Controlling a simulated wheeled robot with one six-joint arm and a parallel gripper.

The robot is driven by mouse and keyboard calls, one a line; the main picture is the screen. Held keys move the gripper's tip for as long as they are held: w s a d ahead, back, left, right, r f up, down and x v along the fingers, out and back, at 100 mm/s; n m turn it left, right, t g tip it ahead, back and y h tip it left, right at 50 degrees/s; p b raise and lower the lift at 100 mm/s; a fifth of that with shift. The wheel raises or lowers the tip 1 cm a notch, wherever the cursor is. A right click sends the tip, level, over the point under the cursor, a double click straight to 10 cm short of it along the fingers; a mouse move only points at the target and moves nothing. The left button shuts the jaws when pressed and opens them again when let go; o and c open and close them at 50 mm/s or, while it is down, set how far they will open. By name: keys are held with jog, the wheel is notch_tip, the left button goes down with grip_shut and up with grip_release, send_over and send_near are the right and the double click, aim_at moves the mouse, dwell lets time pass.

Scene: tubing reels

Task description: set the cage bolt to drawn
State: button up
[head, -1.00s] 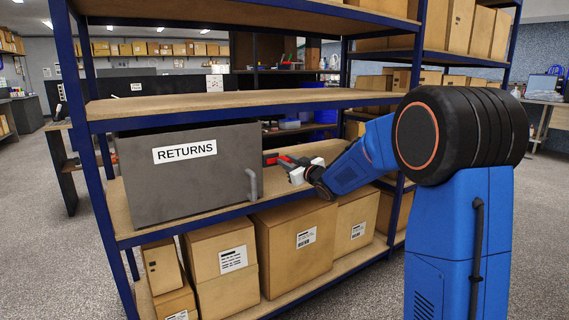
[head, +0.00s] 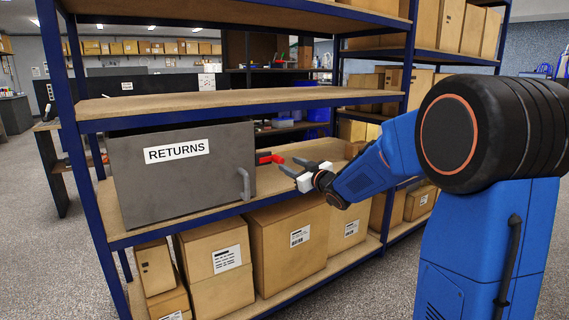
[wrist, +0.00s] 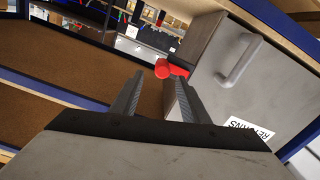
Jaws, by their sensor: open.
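The cage bolt appears to be the red-ended part (head: 268,158) at the right side of the grey RETURNS cage (head: 130,180). Its red end also shows in the wrist view (wrist: 172,69), beside the cage wall. How far the bolt is drawn I cannot tell. My gripper (head: 286,165) is open and empty, just right of the red part and apart from it. In the wrist view my fingers (wrist: 158,80) are spread, with the red part beyond their tips, nearer the right finger.
The cage front carries a grey handle (head: 244,184). A wooden shelf (head: 220,105) with a blue edge runs above, and cartons (head: 290,238) fill the shelf below. The shelf board right of the cage is mostly bare.

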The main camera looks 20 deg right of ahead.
jog(key=v, duration=1)
jog(key=s+d+f+m+g+h, duration=0.2)
jog(key=s+f+m+g+h, duration=0.15)
jog(key=s, duration=0.55)
jog(key=s+d+f+m+g+h, duration=0.2)
jog(key=s+h, duration=0.2)
jog(key=s, duration=0.4)
jog(key=s+a+f+g, duration=0.2)
jog(key=s+f, duration=0.1)
jog(key=s, duration=0.5)
jog(key=s+a+f+g+y, duration=0.1)
jog(key=s+a+f+g, duration=0.1)
jog(key=s, duration=0.6)
jog(key=s+a+f+m+g+y, duration=0.1)
jog(key=s+a+f+g, duration=0.2)
jog(key=s, duration=0.5)
jog(key=shift+s+f, duration=0.4)
jog(key=shift+f, duration=0.1)
